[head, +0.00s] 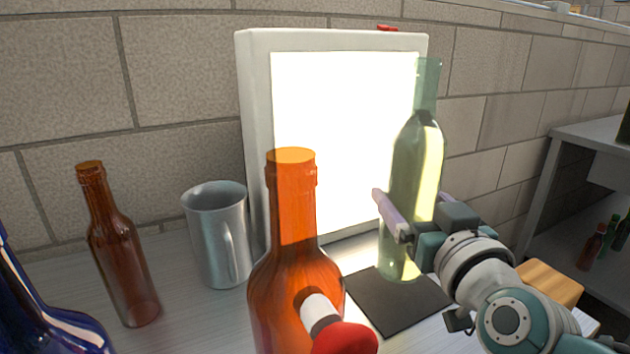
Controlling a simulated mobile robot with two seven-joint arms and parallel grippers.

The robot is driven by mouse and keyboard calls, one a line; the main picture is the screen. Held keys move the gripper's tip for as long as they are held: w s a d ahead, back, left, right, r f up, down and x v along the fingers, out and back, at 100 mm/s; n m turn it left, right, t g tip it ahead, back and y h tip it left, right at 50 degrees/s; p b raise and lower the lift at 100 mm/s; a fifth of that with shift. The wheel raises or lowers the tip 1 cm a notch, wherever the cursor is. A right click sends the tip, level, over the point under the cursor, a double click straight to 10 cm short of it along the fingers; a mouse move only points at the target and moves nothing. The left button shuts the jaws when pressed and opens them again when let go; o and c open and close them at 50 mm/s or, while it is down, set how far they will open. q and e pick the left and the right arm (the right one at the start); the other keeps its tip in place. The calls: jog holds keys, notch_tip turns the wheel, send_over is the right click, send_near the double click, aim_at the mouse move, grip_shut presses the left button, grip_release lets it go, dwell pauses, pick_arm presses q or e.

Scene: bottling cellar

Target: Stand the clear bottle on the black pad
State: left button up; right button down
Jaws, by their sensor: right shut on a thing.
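The clear bottle (416,165), with a pale green tint, is upright in front of the bright panel. My right gripper (395,215) comes in from the right and is shut on the bottle's lower body. The black pad (395,308) lies flat on the table under and in front of the bottle. The bottle's base shows over the pad's far part; I cannot tell whether it touches the pad. My left gripper is not in view.
A large orange bottle (292,235) stands in front, left of the pad, with a red-and-white object (340,335) before it. A metal mug (215,235), a brown bottle (115,250) and a blue bottle (45,315) stand further left. The lit panel (335,130) stands behind.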

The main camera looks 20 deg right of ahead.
jog(key=shift+w+f+b, duration=0.1)
jog(key=shift+f+b, duration=1)
jog(key=shift+f, duration=0.8)
jog(key=shift+f, duration=0.15)
grip_release()
jog(key=shift+f, duration=0.1)
jog(key=p+v, duration=0.1)
jog(key=v, duration=1.1)
jog(key=shift+p, duration=0.4)
